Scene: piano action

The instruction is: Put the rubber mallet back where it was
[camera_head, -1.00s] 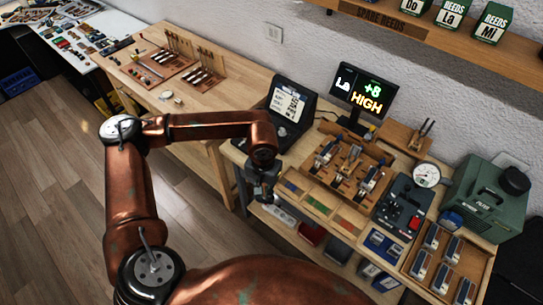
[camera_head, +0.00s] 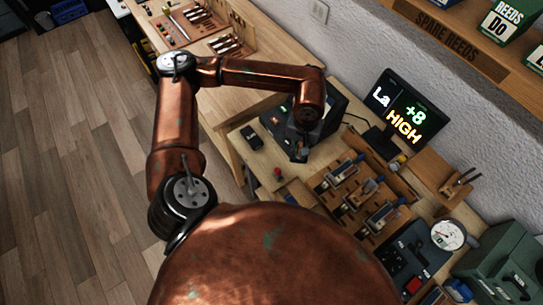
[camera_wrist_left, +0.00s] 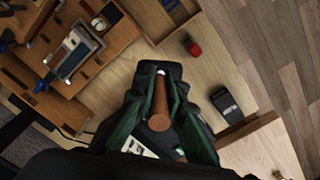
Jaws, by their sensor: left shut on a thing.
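I take this to be the rubber mallet's handle. A black block at its far end (camera_wrist_left: 147,70) may be the mallet's head, but I cannot tell it clearly from the fingertips. In the head view the mallet is mostly hidden by the gripper. My right gripper is not in view.
A red-topped knob (camera_head: 278,173) and a small black device (camera_head: 251,136) stand on the bench near the gripper. A wooden rack with metal tools (camera_head: 361,192) lies to the right. The screen (camera_head: 403,112) stands behind. Bare bench top (camera_wrist_left: 215,72) shows between them.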

